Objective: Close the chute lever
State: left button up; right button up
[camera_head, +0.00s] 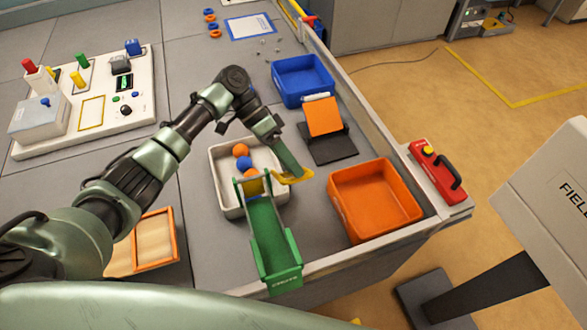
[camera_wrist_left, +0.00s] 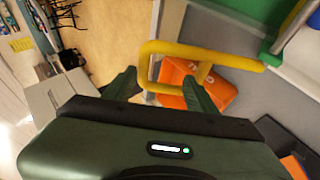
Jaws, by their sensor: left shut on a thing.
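The green chute (camera_head: 267,225) stands sloping near the table's front edge. Its yellow lever (camera_head: 299,178) sticks out to the right of the chute's upper end. My left gripper (camera_head: 292,170) is at this lever, reaching down from above, and is shut on it. In the left wrist view the yellow lever (camera_wrist_left: 205,56) forms a bent loop running between the two green fingers of my gripper (camera_wrist_left: 163,90). An orange ball (camera_head: 240,150), a blue ball and another orange ball lie in a row behind the chute's top. My right gripper is not in view.
A pale tray (camera_head: 221,188) sits behind the chute. An orange bin (camera_head: 374,200) stands right of it, with a tilted orange panel (camera_head: 323,117) on a black base and a blue bin (camera_head: 302,80) farther back. A red box with a black handle (camera_head: 437,170) sits at the right edge.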

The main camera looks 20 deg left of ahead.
pick_arm(q)
jog(key=a, duration=0.1)
jog(key=w+a+b, duration=0.1)
jog(key=a, duration=0.1)
jog(key=w+a+b, duration=0.1)
jog(key=shift+w+a+f, duration=0.15)
jog(key=shift+w, duration=0.1)
jog(key=shift+w+a+r+b, duration=0.15)
jog(key=shift+w+a+b, duration=0.25)
jog(key=shift+a+b, duration=0.2)
jog(key=shift+w+a+r+b, duration=0.1)
jog(key=shift+w+a+b, duration=0.3)
jog(key=shift+a+b, duration=0.2)
